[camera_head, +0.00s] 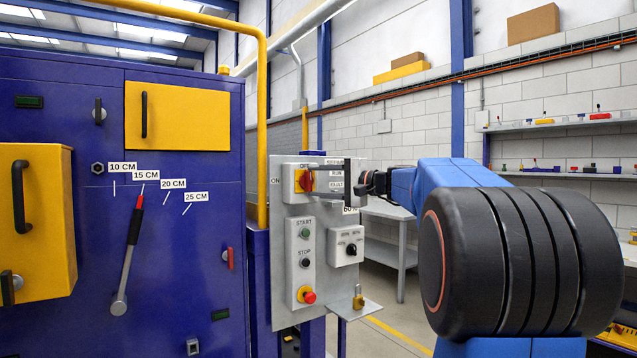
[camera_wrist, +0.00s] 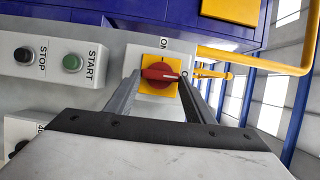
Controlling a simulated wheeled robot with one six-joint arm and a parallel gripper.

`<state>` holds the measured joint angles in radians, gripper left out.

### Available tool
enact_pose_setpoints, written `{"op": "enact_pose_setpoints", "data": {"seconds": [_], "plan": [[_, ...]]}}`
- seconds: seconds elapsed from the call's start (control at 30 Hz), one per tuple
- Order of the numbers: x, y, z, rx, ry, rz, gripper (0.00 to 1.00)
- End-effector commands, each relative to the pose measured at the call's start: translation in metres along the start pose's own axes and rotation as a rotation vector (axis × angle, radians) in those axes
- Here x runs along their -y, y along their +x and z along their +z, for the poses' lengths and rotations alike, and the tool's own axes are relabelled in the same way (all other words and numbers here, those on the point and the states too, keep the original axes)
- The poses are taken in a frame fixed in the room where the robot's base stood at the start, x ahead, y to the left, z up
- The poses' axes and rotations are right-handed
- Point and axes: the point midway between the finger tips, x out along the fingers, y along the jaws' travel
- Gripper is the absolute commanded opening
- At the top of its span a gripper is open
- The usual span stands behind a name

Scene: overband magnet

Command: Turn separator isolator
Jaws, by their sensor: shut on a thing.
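The separator isolator (camera_head: 306,181) is a red rotary handle on a yellow plate, high on the grey control panel (camera_head: 283,243). It also shows in the wrist view (camera_wrist: 160,73). Its handle stands upright in the head view, in line with the OFF label above it; an ON label (camera_head: 275,181) is at its left. My gripper (camera_head: 316,180) reaches in from the right. Its two long fingers lie either side of the handle, above and below it, and are shut on it. In the wrist view the gripper (camera_wrist: 159,80) has the handle between its fingertips; the exact contact is hard to see.
Below are a START and STOP box (camera_head: 304,248) with a red button and a selector box (camera_head: 346,245). A brass padlock (camera_head: 358,298) stands on a small ledge. The blue cabinet (camera_head: 180,255) and a yellow pipe (camera_head: 262,130) are at left.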

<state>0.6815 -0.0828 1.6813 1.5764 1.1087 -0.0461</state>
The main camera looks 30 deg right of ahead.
Motion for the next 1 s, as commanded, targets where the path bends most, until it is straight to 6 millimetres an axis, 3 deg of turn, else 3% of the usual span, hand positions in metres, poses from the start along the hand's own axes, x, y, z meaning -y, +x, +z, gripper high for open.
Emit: {"op": "enact_pose_setpoints", "data": {"seconds": [0.5,0.53,0.6,1.0], "plan": [[-0.0018,-0.0001,-0.0004,-0.001,0.02,-0.006,0.26],[-0.0018,-0.0001,-0.0004,-0.001,0.02,-0.006,0.51],[-0.0017,-0.0001,-0.0004,-0.001,0.02,-0.006,0.67],[-0.0008,-0.0046,-0.0007,-0.002,0.019,-0.007,0.67]]}}
